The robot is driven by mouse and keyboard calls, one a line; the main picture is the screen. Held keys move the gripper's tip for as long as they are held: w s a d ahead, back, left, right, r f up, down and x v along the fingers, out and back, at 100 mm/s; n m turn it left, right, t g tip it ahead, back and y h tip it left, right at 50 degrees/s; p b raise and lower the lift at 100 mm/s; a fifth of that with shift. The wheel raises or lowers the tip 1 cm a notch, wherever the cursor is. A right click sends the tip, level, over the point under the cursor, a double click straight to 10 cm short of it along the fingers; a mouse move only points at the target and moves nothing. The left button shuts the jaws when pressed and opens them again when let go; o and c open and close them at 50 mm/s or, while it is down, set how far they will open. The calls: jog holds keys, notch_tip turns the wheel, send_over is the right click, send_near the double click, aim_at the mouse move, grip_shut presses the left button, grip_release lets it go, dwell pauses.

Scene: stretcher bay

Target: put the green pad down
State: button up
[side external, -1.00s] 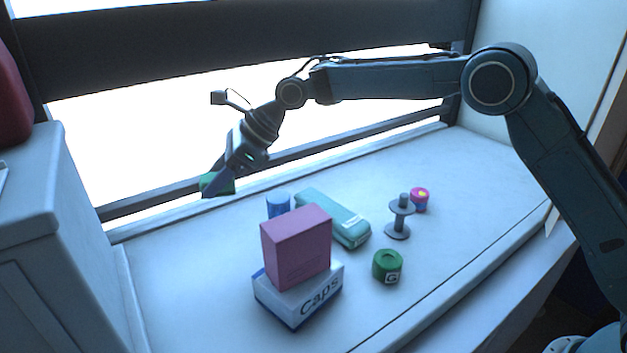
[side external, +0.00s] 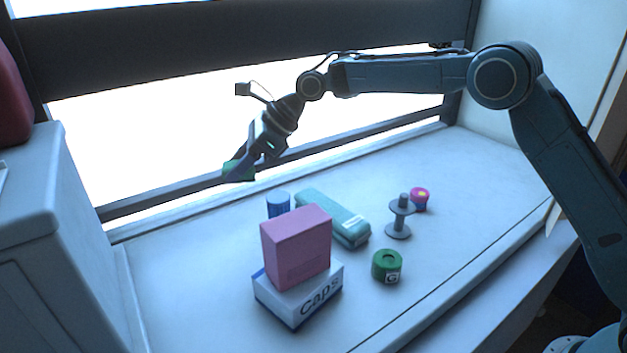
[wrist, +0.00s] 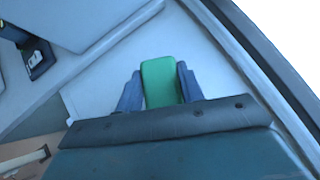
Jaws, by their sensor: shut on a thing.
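The green pad (wrist: 160,82) is held between the two fingers of my gripper (wrist: 160,92) in the wrist view. In the side view the green pad (side external: 232,171) shows at the tip of my gripper (side external: 240,166), which is shut on it. The gripper is tilted down to the left, in the air above the back left part of the white counter (side external: 180,270). The fingers hide part of the pad in the side view.
A pink box (side external: 296,247) stands on a Caps box (side external: 300,299). Near them are a blue cylinder (side external: 278,204), a teal case (side external: 333,217), a grey spool (side external: 398,218), a green roll (side external: 387,267) and a small pink-and-blue item (side external: 420,199). The left counter is clear.

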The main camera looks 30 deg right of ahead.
jog(key=w+d+m+t+h, duration=0.2)
jog(key=d+m+t, duration=0.15)
jog(key=d, duration=3.15)
jog(key=shift+m+g, duration=0.25)
jog(key=shift+g, duration=0.2)
notch_tip(320, 180, down, 16)
jog(key=shift+r, duration=0.25)
jog(key=shift+f, duration=2.1)
jog(key=shift+f, duration=0.1)
jog(key=o, duration=0.9)
jog(key=shift+o, duration=0.2)
